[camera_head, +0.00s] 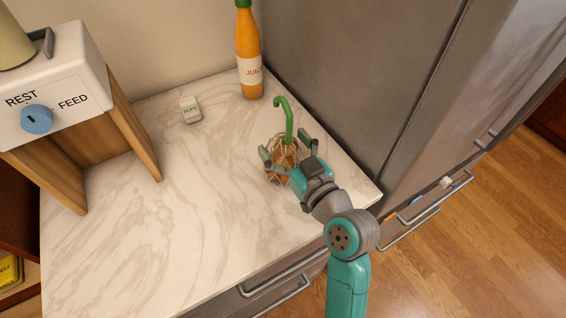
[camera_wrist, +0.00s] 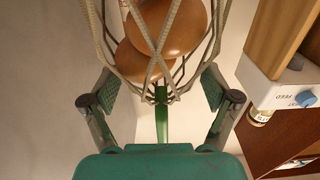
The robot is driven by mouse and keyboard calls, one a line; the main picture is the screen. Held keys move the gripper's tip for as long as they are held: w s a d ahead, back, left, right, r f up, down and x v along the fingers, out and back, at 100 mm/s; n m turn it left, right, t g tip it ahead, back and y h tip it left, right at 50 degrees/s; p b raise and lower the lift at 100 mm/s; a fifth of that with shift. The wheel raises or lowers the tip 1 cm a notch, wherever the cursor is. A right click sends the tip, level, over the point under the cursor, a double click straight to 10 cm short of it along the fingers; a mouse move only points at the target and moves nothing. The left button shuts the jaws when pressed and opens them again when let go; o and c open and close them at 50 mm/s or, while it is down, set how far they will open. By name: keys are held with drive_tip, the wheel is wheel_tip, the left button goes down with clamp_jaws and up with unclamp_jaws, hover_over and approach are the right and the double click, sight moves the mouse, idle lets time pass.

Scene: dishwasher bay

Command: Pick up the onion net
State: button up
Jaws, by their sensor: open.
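The onion net (camera_head: 281,172) stands on the marble counter, a pale mesh around brown onions, with a green hooked stem (camera_head: 289,125) rising above it. In the wrist view, the net (camera_wrist: 163,48) fills the top middle, its strands crossing over the onions, and a green part shows below it. My gripper (camera_head: 287,149) is open, with one finger on each side of the net. In the wrist view, the fingers of my gripper (camera_wrist: 160,92) are spread wide, with gaps between them and the net. Contact cannot be made out. My gripper hides part of the net's near side.
An orange juice bottle (camera_head: 249,60) stands behind the net at the back. A small white box (camera_head: 190,110) lies on the counter to the left. A wooden stand with a REST/FEED dial (camera_head: 37,118) is farther left. A grey cabinet (camera_head: 345,70) rises close on the right. The counter's left middle is clear.

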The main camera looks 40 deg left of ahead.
drive_tip(key=shift+w+a, duration=0.1)
drive_tip(key=shift+a, duration=0.15)
clamp_jaws()
